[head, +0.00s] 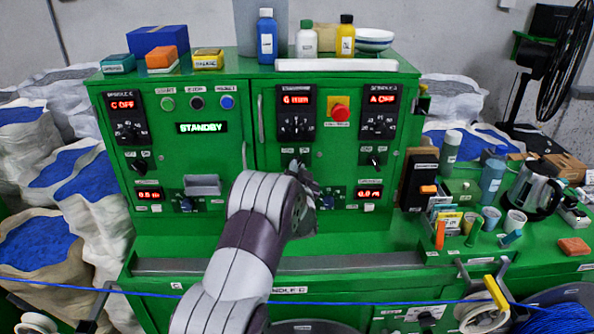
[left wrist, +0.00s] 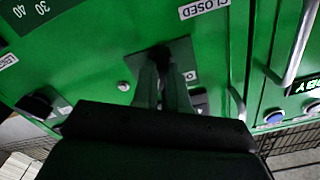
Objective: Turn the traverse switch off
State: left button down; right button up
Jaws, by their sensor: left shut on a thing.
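My left gripper (head: 302,172) reaches the middle panel of the green control cabinet (head: 232,205), below the black dial block (head: 296,115). In the left wrist view, my left gripper (left wrist: 165,80) has its two narrow fingers shut on a small black switch knob (left wrist: 160,52). The knob sits on a dark green plate (left wrist: 182,50) with an "O" mark on its right side. The fingers cover part of the knob, so its exact angle is hard to tell. Its name label is not readable. In the head view the gripper hides this switch. My right gripper is not in view.
Similar black switches sit on the left panel (head: 137,166) and right panel (head: 374,160). A metal door handle (head: 261,118) stands out beside the middle panel. A red emergency button (head: 340,112) is up to the right. A blue cable (head: 130,291) crosses the front.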

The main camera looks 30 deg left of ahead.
pick_arm(q)
jog(key=shift+f+n+b, duration=0.1)
jog(key=shift+n+b, duration=5.9)
jog(key=shift+b, duration=2.05)
jog(key=c, duration=1.2)
grip_release()
jog(key=shift+o, duration=0.2)
